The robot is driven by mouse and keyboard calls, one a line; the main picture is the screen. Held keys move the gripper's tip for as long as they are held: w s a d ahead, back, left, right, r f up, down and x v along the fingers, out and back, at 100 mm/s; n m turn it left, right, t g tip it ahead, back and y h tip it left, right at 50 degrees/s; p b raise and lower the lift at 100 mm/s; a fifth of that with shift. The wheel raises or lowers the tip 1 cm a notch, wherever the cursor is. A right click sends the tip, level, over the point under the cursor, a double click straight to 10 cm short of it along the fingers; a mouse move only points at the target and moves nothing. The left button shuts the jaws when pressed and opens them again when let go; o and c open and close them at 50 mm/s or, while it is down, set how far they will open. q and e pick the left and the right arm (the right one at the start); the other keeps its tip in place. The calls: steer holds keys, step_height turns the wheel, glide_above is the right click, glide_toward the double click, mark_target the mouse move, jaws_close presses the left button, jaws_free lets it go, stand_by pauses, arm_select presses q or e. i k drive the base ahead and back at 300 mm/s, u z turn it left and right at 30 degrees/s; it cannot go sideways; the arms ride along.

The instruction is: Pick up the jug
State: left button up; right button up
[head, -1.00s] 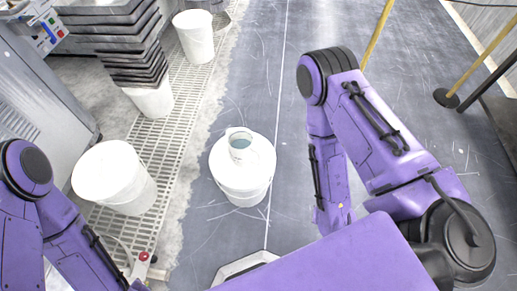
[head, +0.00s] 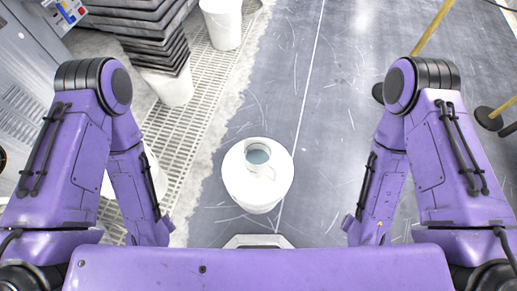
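The jug (head: 259,155) is a small, pale, see-through vessel with a blue-grey inside and a handle on its lower right. It stands upright on the lid of a white bucket (head: 256,196), ahead of me near the middle of the head view. My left arm reaches down to the left of the bucket and my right arm to its right, both apart from it. Neither gripper shows; the ends of both arms are hidden behind my own body at the bottom of the view.
A stack of dark slabs (head: 150,38) rests on a white bucket (head: 171,88) at the upper left. Another white bucket (head: 222,24) stands behind it. A pale grating (head: 190,130) runs along the left. Yellow posts with dark bases (head: 488,118) stand right. Grey floor around the jug's bucket is clear.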

mark_target(257, 153)
steer(key=z, duration=0.8)
steer(key=k, duration=0.9)
steer(key=u, duration=1.35)
